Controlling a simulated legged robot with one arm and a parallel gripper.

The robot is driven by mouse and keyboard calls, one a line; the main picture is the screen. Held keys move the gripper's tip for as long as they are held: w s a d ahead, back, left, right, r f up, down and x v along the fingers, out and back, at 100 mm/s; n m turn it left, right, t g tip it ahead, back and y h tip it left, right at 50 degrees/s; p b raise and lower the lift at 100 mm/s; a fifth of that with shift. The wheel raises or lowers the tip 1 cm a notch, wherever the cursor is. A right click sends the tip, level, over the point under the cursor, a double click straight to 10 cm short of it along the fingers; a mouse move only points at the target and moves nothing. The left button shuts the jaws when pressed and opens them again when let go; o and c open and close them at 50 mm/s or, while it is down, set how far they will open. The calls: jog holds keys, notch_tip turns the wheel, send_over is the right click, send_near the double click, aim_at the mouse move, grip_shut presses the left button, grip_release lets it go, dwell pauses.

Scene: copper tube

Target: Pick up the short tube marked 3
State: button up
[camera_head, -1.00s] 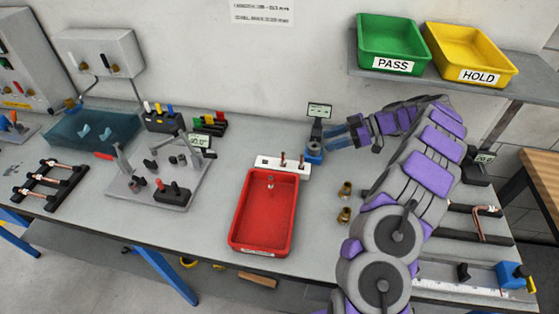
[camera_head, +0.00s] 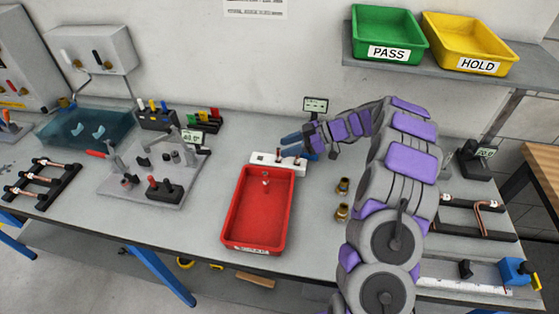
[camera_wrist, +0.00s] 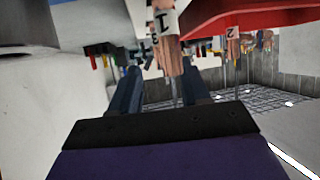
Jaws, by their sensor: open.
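In the wrist view, which looks upside down, a copper tube marked 1 (camera_wrist: 168,52) shows at the fingertips of my gripper (camera_wrist: 158,80). A tube marked 2 (camera_wrist: 233,45) is to its right.
A red tray (camera_head: 235,222) stands in front of the rack with a small object (camera_head: 265,184) inside. A small display (camera_head: 316,104) stands behind my gripper. A clamp fixture (camera_head: 125,190) is at left. Bare bench lies between.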

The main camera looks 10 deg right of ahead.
jog(key=shift+x, duration=0.9)
jog(key=shift+a, duration=0.4)
jog(key=shift+d, duration=0.35)
jog(key=c, duration=0.7)
jog(key=shift+a, duration=0.15)
grip_shut()
